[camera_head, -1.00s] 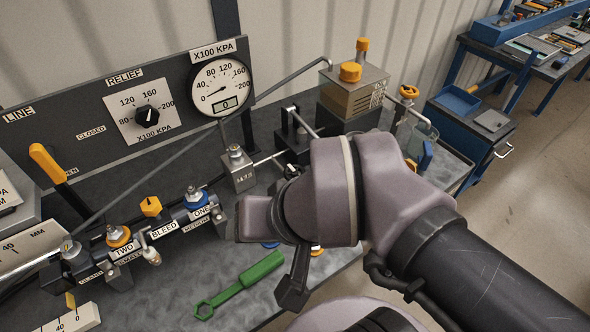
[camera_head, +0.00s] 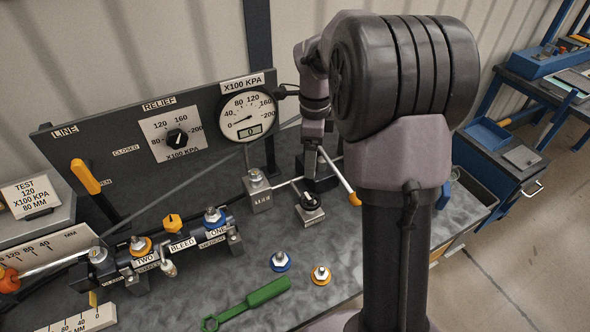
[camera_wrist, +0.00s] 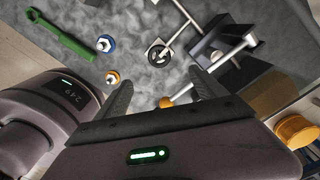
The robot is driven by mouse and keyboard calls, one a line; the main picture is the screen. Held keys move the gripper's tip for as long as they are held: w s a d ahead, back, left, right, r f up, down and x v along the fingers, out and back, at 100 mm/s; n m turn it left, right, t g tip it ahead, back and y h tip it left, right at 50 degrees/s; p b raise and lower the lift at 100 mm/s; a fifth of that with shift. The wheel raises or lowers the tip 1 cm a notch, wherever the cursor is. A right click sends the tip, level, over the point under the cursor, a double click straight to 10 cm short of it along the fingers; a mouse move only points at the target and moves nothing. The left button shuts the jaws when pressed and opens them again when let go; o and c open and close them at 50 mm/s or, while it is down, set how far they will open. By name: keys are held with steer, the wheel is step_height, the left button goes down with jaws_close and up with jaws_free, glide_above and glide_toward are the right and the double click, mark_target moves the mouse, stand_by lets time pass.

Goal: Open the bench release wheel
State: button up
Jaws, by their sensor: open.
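The wheel also shows in the wrist view (camera_wrist: 159,53), above and beyond my fingertips. My gripper (camera_wrist: 163,88) is open and empty, with its dark fingers spread wide. In the head view my gripper (camera_head: 312,150) hangs over the bench behind the wheel, partly hidden, and does not appear to touch it. A light rod with an orange knob (camera_head: 354,199) lies close to my gripper; the knob also shows between my fingers in the wrist view (camera_wrist: 165,102).
A blue-ringed coupler (camera_head: 280,261) and an orange-ringed coupler (camera_head: 320,274) stand in front of the wheel. A green wrench (camera_head: 247,304) lies at the front. The gauge panel (camera_head: 105,144) rises behind, and the valve manifold (camera_head: 186,243) is at left. My arm covers the bench's right part.

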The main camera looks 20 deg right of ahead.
mark_target(309, 199)
step_height(309, 199, down, 17)
steer(key=b, duration=0.5)
steer(key=shift+s+a+r, duration=0.1)
steer(key=shift+a+r, duration=0.05)
steer(key=c, duration=1.4)
